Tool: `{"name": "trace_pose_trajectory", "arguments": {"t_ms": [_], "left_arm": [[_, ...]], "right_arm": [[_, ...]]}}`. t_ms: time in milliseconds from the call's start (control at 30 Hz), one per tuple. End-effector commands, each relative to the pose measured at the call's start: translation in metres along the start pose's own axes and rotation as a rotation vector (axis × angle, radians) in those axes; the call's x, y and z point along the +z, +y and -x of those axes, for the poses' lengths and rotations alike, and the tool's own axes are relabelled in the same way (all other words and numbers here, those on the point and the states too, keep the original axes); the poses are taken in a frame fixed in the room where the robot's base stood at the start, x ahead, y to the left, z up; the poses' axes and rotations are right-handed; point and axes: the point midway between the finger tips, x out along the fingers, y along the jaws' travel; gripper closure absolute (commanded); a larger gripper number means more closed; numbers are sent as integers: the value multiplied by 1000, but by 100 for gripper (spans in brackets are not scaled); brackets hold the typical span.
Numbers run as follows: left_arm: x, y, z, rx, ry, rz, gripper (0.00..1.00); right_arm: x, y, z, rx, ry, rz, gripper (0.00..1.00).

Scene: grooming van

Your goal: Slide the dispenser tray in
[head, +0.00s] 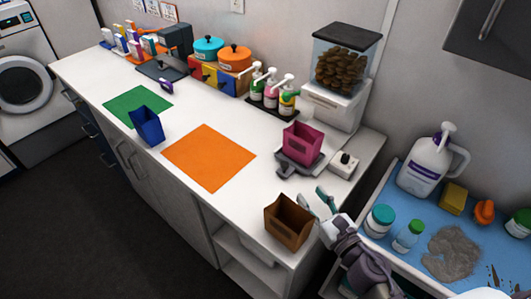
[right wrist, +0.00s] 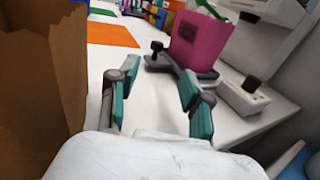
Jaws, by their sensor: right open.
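The dispenser (head: 332,100) stands at the back right of the counter, with a clear hopper of brown kibble over a white base. Its dark grey tray (head: 287,170) sticks out in front, with a magenta bag (head: 302,146) standing on it. In the right wrist view the tray (right wrist: 166,64) has a black knob (right wrist: 157,47) at its near left, and the magenta bag (right wrist: 198,42) stands behind it. My right gripper (head: 318,199) is open and empty, near the counter's right front, short of the tray. The gap between its fingers (right wrist: 155,92) faces the tray. My left gripper is not in view.
A brown bag (head: 288,222) stands close left of my right gripper. A white box with a black knob (head: 344,164) sits right of the tray. Pump bottles (head: 272,90) stand left of the dispenser. An orange mat (head: 209,157) lies clear. A blue-topped cart (head: 400,210) is at right.

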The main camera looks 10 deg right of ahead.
Motion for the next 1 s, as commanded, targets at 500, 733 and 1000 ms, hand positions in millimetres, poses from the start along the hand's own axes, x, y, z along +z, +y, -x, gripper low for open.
{"name": "trace_pose_trajectory", "arguments": {"t_ms": [500, 733, 1000], "left_arm": [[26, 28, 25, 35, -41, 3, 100], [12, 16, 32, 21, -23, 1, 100], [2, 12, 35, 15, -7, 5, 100]], "right_arm": [[2, 5, -64, 23, 0, 44, 51], [0, 6, -110, 22, 1, 42, 51], [-2, 6, -136, 23, 2, 43, 51]]}}
